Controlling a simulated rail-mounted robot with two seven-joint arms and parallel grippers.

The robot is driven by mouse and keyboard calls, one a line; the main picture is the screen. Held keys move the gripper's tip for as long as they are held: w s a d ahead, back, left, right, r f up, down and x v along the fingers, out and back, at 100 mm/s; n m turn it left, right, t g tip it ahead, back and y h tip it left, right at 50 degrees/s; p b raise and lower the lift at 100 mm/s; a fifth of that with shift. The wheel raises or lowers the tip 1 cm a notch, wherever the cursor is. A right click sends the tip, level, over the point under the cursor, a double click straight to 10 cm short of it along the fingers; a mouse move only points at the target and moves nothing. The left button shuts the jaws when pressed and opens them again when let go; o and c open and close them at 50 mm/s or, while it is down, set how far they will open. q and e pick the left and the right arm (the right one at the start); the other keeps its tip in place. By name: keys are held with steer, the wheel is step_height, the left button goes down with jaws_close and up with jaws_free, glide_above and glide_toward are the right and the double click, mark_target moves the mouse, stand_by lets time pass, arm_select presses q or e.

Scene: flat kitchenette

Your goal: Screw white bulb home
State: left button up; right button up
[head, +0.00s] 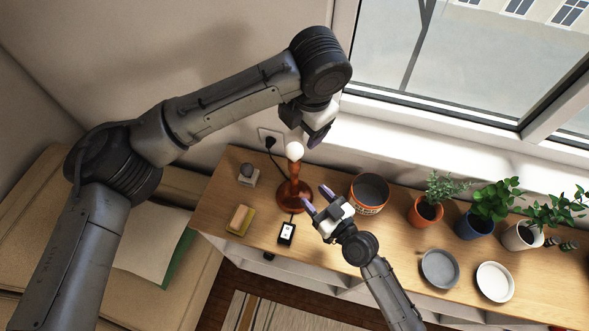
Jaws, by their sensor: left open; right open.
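The white bulb (294,150) sits upright on top of a reddish-brown lamp (294,190) near the left end of the wooden counter. From this view I cannot tell how far the bulb is seated. My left gripper (313,141) is above and just right of the bulb, pointing down, open and apart from it. Its fingers are partly hidden by its own body. My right gripper (316,199) is open and empty, right of the lamp's base, its two purple-tipped fingers pointing up and left toward the lamp.
A striped pot (369,208) stands right of the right gripper. Potted plants (425,212), a grey plate (440,269) and a white plate (495,281) are farther right. A small black-and-white device (286,233), a sponge (240,220) and a grey knobbed block (247,174) lie around the lamp. A wall socket (271,139) is behind.

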steer(key=shift+v, duration=2.2)
